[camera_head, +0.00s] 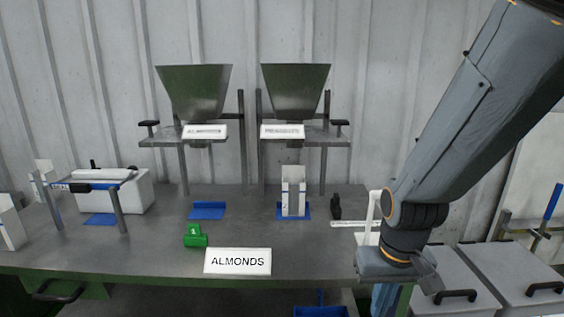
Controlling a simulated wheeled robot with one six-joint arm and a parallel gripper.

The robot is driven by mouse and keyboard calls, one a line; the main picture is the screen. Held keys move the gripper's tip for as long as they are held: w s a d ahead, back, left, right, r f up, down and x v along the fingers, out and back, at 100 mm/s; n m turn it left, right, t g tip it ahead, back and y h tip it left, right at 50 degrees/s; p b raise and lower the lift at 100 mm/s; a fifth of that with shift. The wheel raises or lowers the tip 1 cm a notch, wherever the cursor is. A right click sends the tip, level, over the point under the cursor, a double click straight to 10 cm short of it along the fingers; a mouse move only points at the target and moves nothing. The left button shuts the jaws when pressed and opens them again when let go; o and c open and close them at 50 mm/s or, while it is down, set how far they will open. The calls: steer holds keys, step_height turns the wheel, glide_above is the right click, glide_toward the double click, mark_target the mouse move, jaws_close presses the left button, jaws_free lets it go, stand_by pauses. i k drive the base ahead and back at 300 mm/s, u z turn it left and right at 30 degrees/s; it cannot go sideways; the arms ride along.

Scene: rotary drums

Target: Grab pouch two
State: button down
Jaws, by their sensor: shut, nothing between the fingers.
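No pouch shows a readable number two. A pale upright packet-like thing (293,193) stands on a blue pad (279,215) below the right hopper; I cannot tell if it is pouch two. A small green object (195,235) marked 1 lies left of centre on the table. My gripper (396,267) is at the table's front right edge, below my arm's wrist. It is shut and empty, apart from the pale packet, and its fingertips are hard to make out.
Two metal hoppers (194,90) (295,88) stand at the back with labels. An ALMONDS sign (237,261) is at the front edge of the table (140,245). A bare blue pad (206,210) is left of centre. A white stand (372,215) is beside my wrist. Grey lidded bins (512,270) are at right.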

mark_target(294, 179)
steer(key=u, duration=0.05)
steer(key=k, duration=0.35)
steer(key=u, duration=0.65)
steer(key=i, duration=1.4)
steer(key=z, duration=0.7)
